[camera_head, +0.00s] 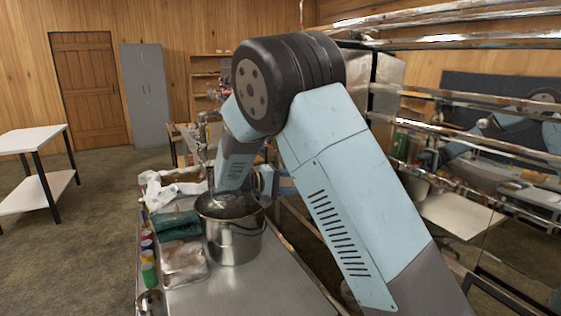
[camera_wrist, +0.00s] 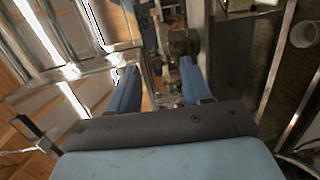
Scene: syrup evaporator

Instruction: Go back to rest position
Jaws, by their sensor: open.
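My light blue arm fills the middle and right of the head view, with its elbow raised and the forearm reaching down behind a metal bucket. My gripper (camera_wrist: 157,78) shows in the wrist view as two blue fingers, spread apart with nothing between them. In the head view the gripper is mostly hidden by the bucket and my own forearm. The steel bucket (camera_head: 233,241) stands upright on a metal table (camera_head: 235,291). I cannot tell from the head view whether the gripper touches anything.
Shiny metal rails (camera_head: 470,133) run along the right, close to my arm. A white side table (camera_head: 30,140) stands far left; the floor between is open.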

